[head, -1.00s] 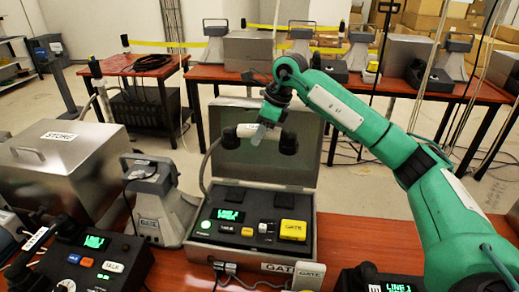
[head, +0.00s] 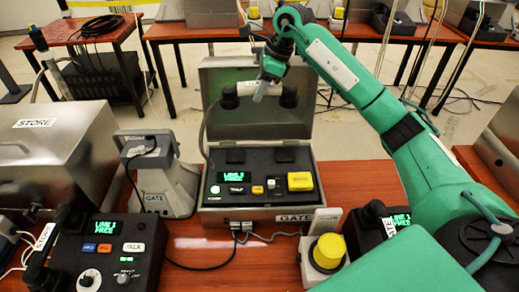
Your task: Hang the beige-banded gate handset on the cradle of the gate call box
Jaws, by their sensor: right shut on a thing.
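My right gripper (head: 261,93) is shut on the gate handset (head: 289,96), a pale handle with dark round ends. It holds the handset roughly level in front of the open lid, above the gate call box (head: 212,217). The gripper hides part of the handle, so the band's colour is hard to tell. A cord hangs from the handset's left end toward the box. The box is an open metal case marked GATE. Two dark cradle pads (head: 235,156) sit at the back of its panel, below the handset and apart from it. My left gripper is not in view.
A grey GATE stand (head: 160,180) is left of the box. A metal STORE case (head: 55,150) and a dark desk console (head: 105,255) are further left. A yellow-topped beacon (head: 328,250) stands at the front right. Cables lie on the red table before the box.

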